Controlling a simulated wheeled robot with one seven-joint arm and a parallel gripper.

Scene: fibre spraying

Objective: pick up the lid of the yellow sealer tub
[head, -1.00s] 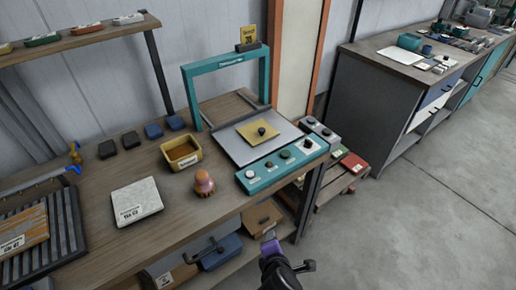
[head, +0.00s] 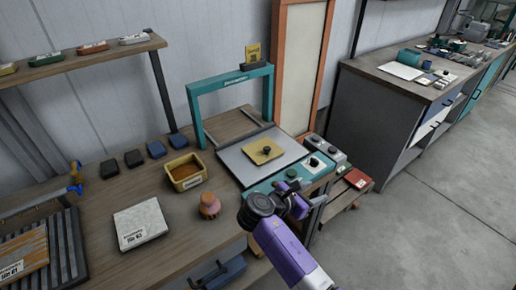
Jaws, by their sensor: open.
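The lid (head: 263,151) is a flat yellow square with a dark round knob. It lies on the grey plate (head: 235,165) of the teal-framed machine, apart from the tub. The yellow sealer tub (head: 188,182) stands uncovered on the bench to the left, with brown content inside. My gripper (head: 291,198), at the end of my purple and black arm, is over the front of the machine's teal control panel. It is to the right of and nearer than the lid, apart from it. It is open and empty; its fingertips are small and hard to make out.
The machine's teal arch (head: 230,88) rises behind the plate. A pinkish-brown knob-shaped object (head: 209,205) and a pale labelled slab (head: 140,223) are on the wooden bench. Several dark blocks line its back. A separate workbench (head: 385,120) stands to the right, beyond open floor.

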